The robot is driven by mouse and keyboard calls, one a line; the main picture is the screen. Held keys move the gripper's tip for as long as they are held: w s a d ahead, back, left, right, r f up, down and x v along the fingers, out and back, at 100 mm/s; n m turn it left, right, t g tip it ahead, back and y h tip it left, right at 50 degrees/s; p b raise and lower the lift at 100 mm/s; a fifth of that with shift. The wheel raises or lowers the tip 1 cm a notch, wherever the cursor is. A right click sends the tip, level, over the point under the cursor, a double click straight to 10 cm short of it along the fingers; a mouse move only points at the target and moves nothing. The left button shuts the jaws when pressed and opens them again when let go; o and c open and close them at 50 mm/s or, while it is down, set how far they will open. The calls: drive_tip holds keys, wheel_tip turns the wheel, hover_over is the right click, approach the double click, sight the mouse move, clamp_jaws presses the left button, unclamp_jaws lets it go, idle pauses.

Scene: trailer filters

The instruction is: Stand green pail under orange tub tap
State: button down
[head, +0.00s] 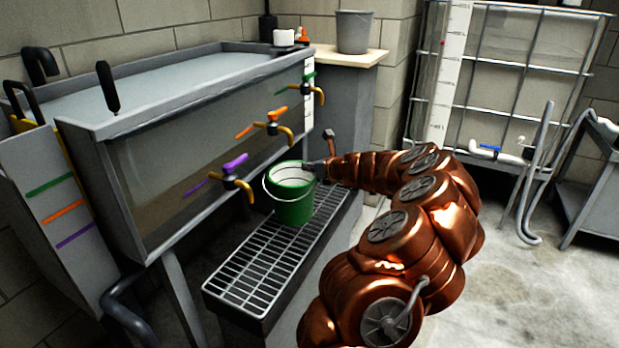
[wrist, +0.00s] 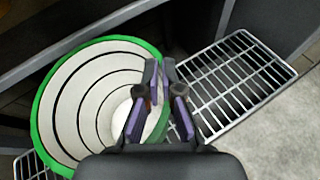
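The green pail (head: 293,207) is upright over the slatted grating (head: 245,286), with a white inside that also shows in the wrist view (wrist: 85,105). In the head view it appears below the spout of the orange-handled tap (head: 272,127); I cannot tell whether its base touches the slats. My gripper (head: 318,166) is at the pail's right rim. In the wrist view its fingers (wrist: 159,80) are closed on either side of the rim, one inside and one outside. The tub (head: 200,170) bears the taps on its front wall.
A green-handled tap (head: 311,86) is farther back and a purple-handled tap (head: 232,176) is nearer. A grey bucket (head: 354,32) stands on a back shelf. A caged tank (head: 500,80) is at the back right. The grating's near end is clear.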

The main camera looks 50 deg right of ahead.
drive_tip(key=shift+f+b, duration=0.6)
drive_tip(key=shift+f, duration=0.9)
drive_tip(key=c, duration=1.3)
unclamp_jaws()
drive_tip(key=shift+s+r, duration=0.25)
drive_tip(key=shift+s, duration=0.05)
drive_tip(key=p, duration=0.4)
approach(310, 175)
drive_tip(key=shift+s+d+r, duration=0.2)
drive_tip(key=shift+s, duration=0.35)
